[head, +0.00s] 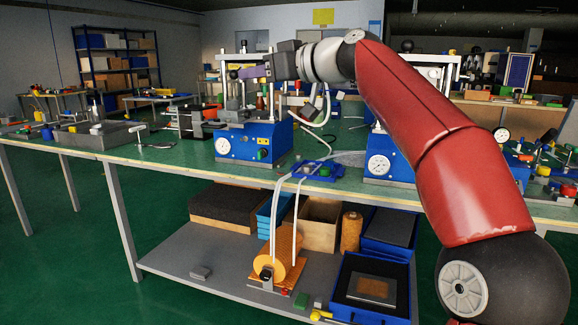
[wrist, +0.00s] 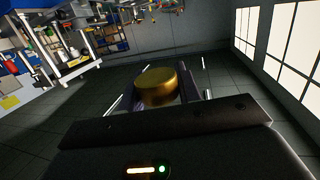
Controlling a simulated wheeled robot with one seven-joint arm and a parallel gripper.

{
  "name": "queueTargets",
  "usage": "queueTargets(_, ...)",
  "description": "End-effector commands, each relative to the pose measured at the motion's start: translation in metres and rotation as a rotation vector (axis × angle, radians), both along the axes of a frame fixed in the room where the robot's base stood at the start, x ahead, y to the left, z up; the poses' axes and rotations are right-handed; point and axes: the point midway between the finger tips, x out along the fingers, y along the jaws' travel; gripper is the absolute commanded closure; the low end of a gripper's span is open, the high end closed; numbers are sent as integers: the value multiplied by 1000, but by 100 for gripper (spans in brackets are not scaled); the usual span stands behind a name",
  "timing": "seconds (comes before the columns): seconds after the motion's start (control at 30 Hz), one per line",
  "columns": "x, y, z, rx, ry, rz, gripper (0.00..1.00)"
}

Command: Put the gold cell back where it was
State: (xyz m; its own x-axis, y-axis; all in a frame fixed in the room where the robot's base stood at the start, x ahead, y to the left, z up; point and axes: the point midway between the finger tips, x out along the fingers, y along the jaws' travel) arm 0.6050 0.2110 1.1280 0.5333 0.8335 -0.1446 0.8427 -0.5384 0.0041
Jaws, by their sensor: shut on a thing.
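The gold cell (wrist: 157,88) is a short, round, shiny gold cylinder, seen in the wrist view between the two fingers of my gripper (wrist: 160,96). My gripper is shut on it and holds it up in the air. In the head view my gripper (head: 250,72) is above the green bench, over the left blue press (head: 238,148) as seen in the picture. I cannot make out the gold cell clearly there. A second blue press (head: 388,165) with a white dial stands to the right, partly hidden by my arm. No empty place for the cell is clearly visible.
A grey tray (head: 97,137) lies on the bench's left part. A blue box with coloured buttons (head: 318,171) and pale hoses lie between the presses. The lower shelf (head: 190,268) holds an orange coil unit (head: 280,258), boxes and an open blue case (head: 340,300).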

Motion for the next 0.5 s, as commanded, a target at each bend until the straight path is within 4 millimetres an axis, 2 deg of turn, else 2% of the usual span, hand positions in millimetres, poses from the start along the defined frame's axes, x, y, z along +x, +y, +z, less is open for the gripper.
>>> queueTargets(0.27, 35, -10, -34, -1, 7, -92, 95)
queueTargets(0.5, 78, -27, -84, -1, 10, -223, 95)
